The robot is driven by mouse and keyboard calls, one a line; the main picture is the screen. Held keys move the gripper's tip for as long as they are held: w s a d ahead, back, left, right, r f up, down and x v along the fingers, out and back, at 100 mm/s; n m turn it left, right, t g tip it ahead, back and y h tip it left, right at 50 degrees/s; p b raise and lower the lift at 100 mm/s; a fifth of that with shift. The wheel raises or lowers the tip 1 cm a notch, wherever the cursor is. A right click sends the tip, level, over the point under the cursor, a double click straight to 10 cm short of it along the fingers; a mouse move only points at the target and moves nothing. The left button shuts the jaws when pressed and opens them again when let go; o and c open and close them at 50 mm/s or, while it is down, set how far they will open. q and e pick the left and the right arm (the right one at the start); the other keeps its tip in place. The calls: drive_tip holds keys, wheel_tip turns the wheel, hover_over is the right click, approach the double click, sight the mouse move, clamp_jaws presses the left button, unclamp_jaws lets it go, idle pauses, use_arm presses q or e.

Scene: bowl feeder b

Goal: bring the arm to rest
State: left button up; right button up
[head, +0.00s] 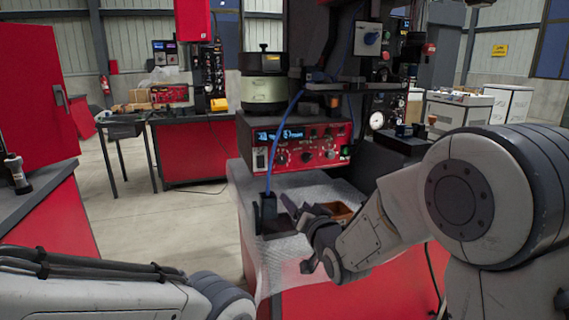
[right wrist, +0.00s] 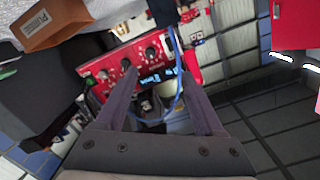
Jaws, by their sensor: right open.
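My right gripper (head: 297,212) is open, with nothing seen between its fingers. In the head view it is above the bench top, in front of the red control unit (head: 315,157). In the right wrist view the two dark fingers (right wrist: 157,80) are spread apart, with the red control unit (right wrist: 98,71) beyond them. My left arm crosses the lower left of the head view; its gripper is out of view.
An orange-brown bin (head: 343,211) sits on the bench top (head: 270,270), partly hidden by my right arm; it also shows in the right wrist view (right wrist: 50,24). A blue cable (head: 275,135) hangs beside the gripper. Open floor (head: 155,230) lies left of the bench.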

drive_tip(key=s+a+f+n+g+h, duration=0.1)
drive_tip(key=s+a+f+n+g, duration=0.1)
drive_tip(key=s+f+g, duration=0.35)
drive_tip(key=s+a+f+n+g, duration=0.2)
drive_tip(key=s+a, duration=0.1)
drive_tip(key=s, duration=0.6)
drive_tip(key=s+d+f+n+g+h, duration=0.1)
drive_tip(key=s+d+f+n+g, duration=0.15)
drive_tip(key=s, duration=0.55)
drive_tip(key=s+d+f+n+g+h, duration=0.1)
drive_tip(key=s+g, duration=0.2)
drive_tip(key=s, duration=0.5)
drive_tip(key=s+d+f+n+g+h, duration=0.1)
drive_tip(key=s+d+n+g, duration=0.15)
drive_tip(key=s, duration=0.45)
wheel_tip(320, 180, up, 18)
drive_tip(key=s+p, duration=0.1)
drive_tip(key=p, duration=1.6)
drive_tip(key=shift+d+f+g+p, duration=0.15)
drive_tip(key=shift+f+g+p, duration=0.1)
drive_tip(key=shift+g+p, duration=0.15)
